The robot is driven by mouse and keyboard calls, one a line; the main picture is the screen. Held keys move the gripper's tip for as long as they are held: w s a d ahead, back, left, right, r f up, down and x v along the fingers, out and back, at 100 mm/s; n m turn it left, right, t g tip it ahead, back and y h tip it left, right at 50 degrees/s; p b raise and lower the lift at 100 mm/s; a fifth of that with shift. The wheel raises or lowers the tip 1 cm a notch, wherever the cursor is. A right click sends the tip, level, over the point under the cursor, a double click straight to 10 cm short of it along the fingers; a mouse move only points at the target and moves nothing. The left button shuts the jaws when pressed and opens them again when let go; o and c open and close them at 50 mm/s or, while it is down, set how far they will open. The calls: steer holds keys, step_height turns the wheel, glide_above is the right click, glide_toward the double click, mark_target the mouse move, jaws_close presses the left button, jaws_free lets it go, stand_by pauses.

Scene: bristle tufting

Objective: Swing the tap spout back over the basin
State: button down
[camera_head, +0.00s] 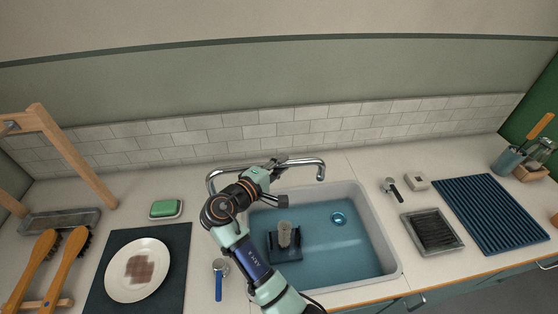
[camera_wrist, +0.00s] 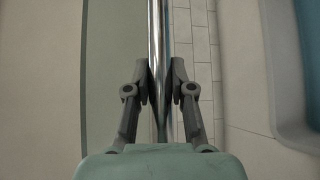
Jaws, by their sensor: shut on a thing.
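The tap spout (camera_head: 304,161) is a polished chrome tube running left to right along the back of the counter, its right end bent down near the basin's back rim. My arm hides part of it. The basin (camera_head: 386,245) is a pale sink holding blue water. My gripper (camera_head: 281,163) is shut on the spout along its length, to the left of the bent end. In the wrist view, the two dark fingers of my gripper (camera_wrist: 159,78) press the chrome spout (camera_wrist: 157,30) from both sides.
A glass (camera_head: 284,232) stands on a dark block in the basin. To the left are a plate (camera_head: 120,284), green soap (camera_head: 164,208) and wooden brushes (camera_head: 68,262). To the right are a dark tray (camera_head: 432,229) and a blue ribbed mat (camera_head: 492,215). Wall tiles (camera_head: 250,132) rise behind the spout.

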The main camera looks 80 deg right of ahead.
stand_by(0.3)
steer(key=c, duration=1)
jaws_free()
steer(key=shift+a, duration=0.1)
steer(key=v, duration=1.2)
